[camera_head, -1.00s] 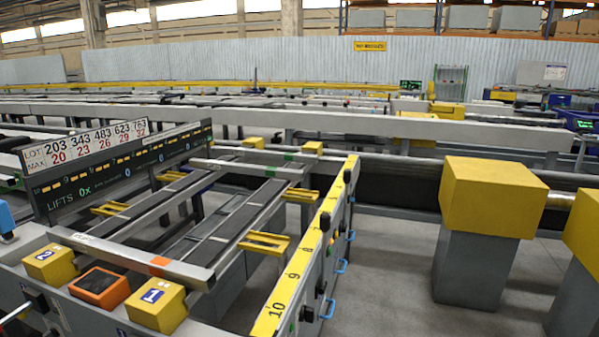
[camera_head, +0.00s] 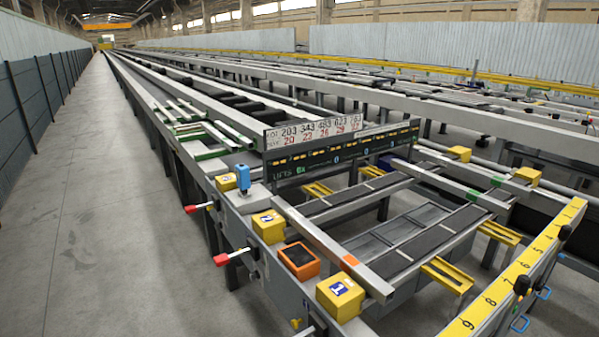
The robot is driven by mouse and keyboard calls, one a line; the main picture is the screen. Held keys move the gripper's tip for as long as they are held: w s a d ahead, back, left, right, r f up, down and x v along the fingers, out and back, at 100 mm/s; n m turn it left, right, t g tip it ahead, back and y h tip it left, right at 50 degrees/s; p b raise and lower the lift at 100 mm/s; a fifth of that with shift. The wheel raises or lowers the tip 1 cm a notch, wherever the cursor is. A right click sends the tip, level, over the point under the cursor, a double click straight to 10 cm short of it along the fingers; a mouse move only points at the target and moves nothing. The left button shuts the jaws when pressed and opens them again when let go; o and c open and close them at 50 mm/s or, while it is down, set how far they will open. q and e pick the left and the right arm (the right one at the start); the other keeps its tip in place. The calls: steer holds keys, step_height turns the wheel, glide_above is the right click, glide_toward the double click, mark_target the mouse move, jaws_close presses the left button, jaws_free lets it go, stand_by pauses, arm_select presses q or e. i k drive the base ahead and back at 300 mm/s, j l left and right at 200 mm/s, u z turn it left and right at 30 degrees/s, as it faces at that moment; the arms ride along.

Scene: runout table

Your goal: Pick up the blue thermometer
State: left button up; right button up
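A blue device with a rounded head (camera_head: 242,177), which looks like the blue thermometer, stands upright on a light grey plate (camera_head: 247,198) at the left edge of the runout table, left of the dark lift display board. Nothing touches it. Neither of my grippers shows in the head view.
The runout table has yellow blocks (camera_head: 269,226), an orange-framed box (camera_head: 298,261) and a dark display board (camera_head: 345,154). Red-tipped handles (camera_head: 222,259) stick out from its left side. A clear concrete aisle (camera_head: 95,215) runs along the left, bounded by a dark wall (camera_head: 38,105).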

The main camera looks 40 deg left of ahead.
mark_target(242, 173)
steer(key=u, duration=1.6)
